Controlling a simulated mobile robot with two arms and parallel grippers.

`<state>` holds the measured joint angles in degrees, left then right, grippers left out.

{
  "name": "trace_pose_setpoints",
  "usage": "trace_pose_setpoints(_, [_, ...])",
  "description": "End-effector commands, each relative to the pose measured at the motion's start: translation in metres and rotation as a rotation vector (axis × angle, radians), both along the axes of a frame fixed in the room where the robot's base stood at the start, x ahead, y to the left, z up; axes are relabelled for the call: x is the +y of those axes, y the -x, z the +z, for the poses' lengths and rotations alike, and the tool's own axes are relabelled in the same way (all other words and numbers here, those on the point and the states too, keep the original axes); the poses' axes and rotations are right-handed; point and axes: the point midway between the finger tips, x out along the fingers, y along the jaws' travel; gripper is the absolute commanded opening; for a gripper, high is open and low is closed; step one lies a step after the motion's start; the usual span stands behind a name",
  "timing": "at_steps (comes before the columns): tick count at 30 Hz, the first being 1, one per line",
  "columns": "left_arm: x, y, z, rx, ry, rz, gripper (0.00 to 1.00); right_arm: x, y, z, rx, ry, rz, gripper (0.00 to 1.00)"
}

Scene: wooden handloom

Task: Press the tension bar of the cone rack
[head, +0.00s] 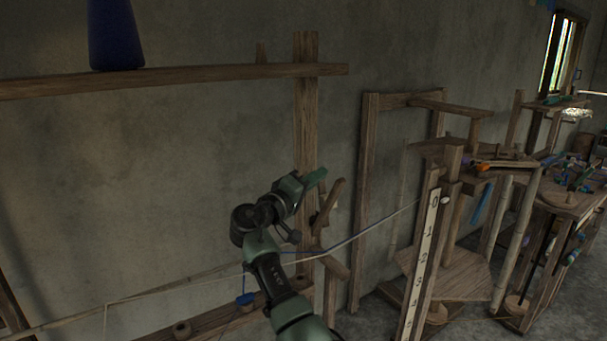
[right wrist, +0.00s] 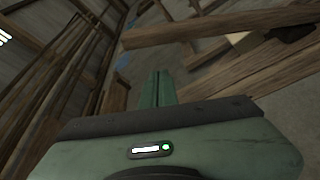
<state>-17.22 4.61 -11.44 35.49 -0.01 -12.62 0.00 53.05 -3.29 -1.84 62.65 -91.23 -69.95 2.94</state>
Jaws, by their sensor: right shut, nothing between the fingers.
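The cone rack is a wooden frame with an upright post (head: 305,110) and a top shelf (head: 200,76) against the wall. A short slanted wooden bar (head: 329,203) sticks out from the post in the head view; it looks like the tension bar, but I cannot be sure. My right gripper (head: 316,178) is shut and empty, its green fingertips just above and left of that bar, overlapping the post in the picture. I cannot tell whether they touch. In the right wrist view the closed fingers (right wrist: 158,89) point toward wooden beams (right wrist: 215,32). My left gripper is out of view.
A dark blue cone (head: 115,38) stands on the shelf. A pale thread (head: 375,231) runs past my arm to a numbered post (head: 426,262). Wooden loom stands and a table fill the right.

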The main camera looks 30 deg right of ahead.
Motion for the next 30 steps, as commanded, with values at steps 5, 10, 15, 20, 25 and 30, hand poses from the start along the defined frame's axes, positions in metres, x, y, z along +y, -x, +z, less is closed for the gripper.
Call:
trace_pose_setpoints(5, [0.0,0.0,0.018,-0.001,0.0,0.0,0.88,0.001,0.019,-0.011,0.006,0.0,0.003,0.0])
trace_pose_setpoints(10, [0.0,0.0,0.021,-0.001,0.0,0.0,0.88,0.001,0.027,-0.017,0.005,-0.001,0.003,0.0])
trace_pose_setpoints(15, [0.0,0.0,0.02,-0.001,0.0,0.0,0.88,0.001,0.028,-0.019,0.004,-0.001,0.003,0.0])
trace_pose_setpoints(20, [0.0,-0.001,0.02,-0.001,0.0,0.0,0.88,0.001,0.028,-0.019,0.004,-0.001,0.003,0.0])
trace_pose_setpoints(25, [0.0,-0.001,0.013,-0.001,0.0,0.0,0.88,0.001,0.029,-0.022,-0.007,-0.002,0.003,0.0])
trace_pose_setpoints(30, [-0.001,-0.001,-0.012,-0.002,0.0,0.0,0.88,0.0,0.034,-0.032,-0.054,-0.005,0.003,0.0])
